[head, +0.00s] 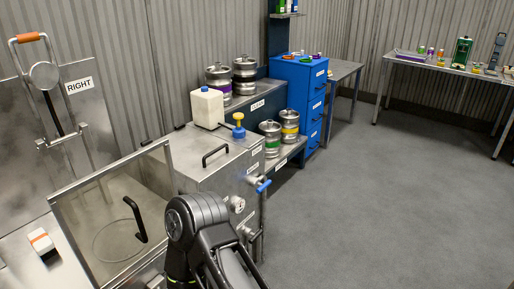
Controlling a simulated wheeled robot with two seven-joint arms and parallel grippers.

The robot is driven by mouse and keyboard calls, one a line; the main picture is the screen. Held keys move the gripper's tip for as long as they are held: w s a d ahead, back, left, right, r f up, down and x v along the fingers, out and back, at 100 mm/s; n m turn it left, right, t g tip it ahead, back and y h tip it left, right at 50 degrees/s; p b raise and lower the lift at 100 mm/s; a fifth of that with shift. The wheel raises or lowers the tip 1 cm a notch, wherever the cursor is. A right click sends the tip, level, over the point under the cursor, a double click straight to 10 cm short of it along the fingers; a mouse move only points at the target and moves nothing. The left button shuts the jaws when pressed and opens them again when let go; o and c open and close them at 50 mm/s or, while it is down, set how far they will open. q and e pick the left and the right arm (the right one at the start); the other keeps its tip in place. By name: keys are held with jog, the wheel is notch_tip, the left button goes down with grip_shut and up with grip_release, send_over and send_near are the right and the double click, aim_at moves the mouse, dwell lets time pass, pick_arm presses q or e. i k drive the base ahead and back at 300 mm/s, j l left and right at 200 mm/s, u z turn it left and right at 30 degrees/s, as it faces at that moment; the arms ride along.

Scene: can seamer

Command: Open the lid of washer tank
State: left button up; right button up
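The washer tank seems to be the steel box (221,185) in the middle of the head view; its small labels are too small to read. Its flat steel lid (190,146) is closed on top. A black bar handle (215,155) stands on the lid. A dark arm of mine (198,215) rises from the bottom edge in front of the tank and hides part of its front. Neither gripper shows in the head view, so I cannot tell what they hold.
A framed clear panel (115,220) with a black handle stands at left. Open floor (390,190) lies to the right.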

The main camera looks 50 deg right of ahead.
aim_at(197, 155)
jog(key=z, duration=1.3)
jog(key=i+l+z, duration=0.15)
jog(key=i+z, duration=0.6)
jog(key=i, duration=0.2)
jog(key=i+j+z, duration=0.1)
jog(key=i+z, duration=0.25)
jog(key=i, duration=0.1)
